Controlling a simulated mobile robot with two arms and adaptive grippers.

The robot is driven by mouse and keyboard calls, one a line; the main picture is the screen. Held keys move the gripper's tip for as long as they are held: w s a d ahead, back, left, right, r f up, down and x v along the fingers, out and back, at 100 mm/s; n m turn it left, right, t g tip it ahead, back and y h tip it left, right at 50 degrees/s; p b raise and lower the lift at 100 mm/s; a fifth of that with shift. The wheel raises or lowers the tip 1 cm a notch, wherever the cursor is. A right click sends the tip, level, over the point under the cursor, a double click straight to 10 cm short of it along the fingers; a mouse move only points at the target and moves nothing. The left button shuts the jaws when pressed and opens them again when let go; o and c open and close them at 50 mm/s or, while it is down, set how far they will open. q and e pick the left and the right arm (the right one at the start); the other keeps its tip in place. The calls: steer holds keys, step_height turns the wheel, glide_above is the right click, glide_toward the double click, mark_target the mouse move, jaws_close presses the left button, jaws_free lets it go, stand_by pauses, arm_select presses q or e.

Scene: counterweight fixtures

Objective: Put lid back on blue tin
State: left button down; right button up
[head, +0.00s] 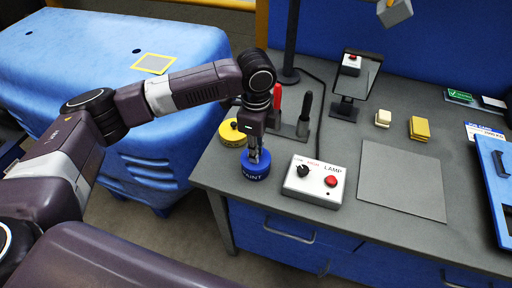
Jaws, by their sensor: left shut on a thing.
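The blue tin (256,186) stands at the left front corner of the grey worktop and carries light lettering that seems to read PAINT. My left gripper (256,158) points straight down over it. Its fingers are shut at the top centre of the blue round top, where a lid's knob would be. The fingers hide what they hold. A blue lid seems to be in the fingers, on or just above the tin; I cannot tell whether it is fully seated. My right gripper is not in view.
A yellow tin (232,134) with a dark knob stands close behind the blue one. A lamp switch box (314,181) is to the right. Red and black-handled tools (305,107) stand behind. A mirror (357,78) and a grey mat (402,185) lie farther right.

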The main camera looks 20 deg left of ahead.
arm_select(q)
steer(key=shift+p, duration=0.45)
stand_by(0.6)
steer(key=shift+p, duration=0.75)
stand_by(0.5)
steer(key=shift+f+p, duration=0.15)
steer(key=shift+p, duration=0.4)
stand_by(0.9)
steer(key=shift+p, duration=0.55)
stand_by(0.4)
steer(key=c, duration=1.8)
jaws_free()
steer(key=shift+o, duration=0.2)
steer(key=o, duration=0.4)
steer(key=shift+o, duration=0.2)
